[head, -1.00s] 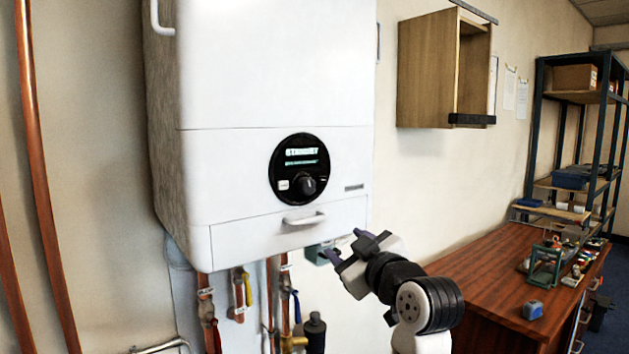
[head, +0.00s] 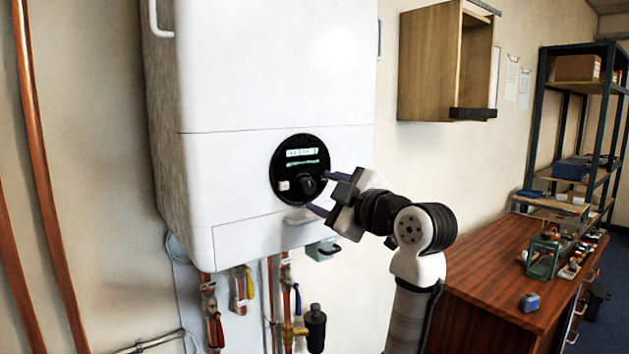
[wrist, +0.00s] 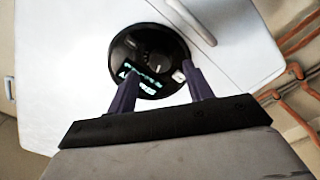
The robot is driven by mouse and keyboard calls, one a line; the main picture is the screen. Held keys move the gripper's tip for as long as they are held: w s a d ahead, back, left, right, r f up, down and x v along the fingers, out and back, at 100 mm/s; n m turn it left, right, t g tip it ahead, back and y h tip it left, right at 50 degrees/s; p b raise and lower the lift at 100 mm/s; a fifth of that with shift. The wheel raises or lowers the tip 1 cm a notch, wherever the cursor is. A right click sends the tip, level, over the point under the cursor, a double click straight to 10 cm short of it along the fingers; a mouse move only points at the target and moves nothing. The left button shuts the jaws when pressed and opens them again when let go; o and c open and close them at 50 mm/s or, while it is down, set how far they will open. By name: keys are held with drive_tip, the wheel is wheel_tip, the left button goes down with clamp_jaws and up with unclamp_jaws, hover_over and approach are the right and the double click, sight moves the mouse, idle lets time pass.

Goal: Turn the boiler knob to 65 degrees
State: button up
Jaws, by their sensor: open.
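The boiler (head: 270,85) is a large white wall unit with a round black control panel (head: 283,158) on its front. The black knob (head: 306,187) sits at the lower right of the panel, beside a small white button and below a lit display too small to read. My gripper (head: 320,193) is open, just in front of the knob, with one finger above and one below it. In the wrist view, the two purple fingers (wrist: 160,88) reach toward the panel, and the knob (wrist: 154,68) with its pale pointer line lies beyond their tips. Contact cannot be told.
A white drawer handle (head: 300,217) lies just below the panel, close to the lower finger. Copper pipes and valves (head: 285,295) hang under the boiler. A wooden wall cabinet (head: 428,65) and a wooden bench (head: 490,275) stand to the right.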

sight(311, 188)
drive_tip(key=shift+p+x, duration=0.4)
drive_tip(key=shift+x, duration=1.55)
drive_tip(key=c, duration=1)
drive_tip(key=shift+o, duration=0.2)
drive_tip(key=shift+m, duration=0.4)
drive_tip(key=m, duration=0.4)
drive_tip(key=shift+m, duration=0.3)
drive_tip(key=m+p, duration=0.1)
drive_tip(key=m, duration=0.4)
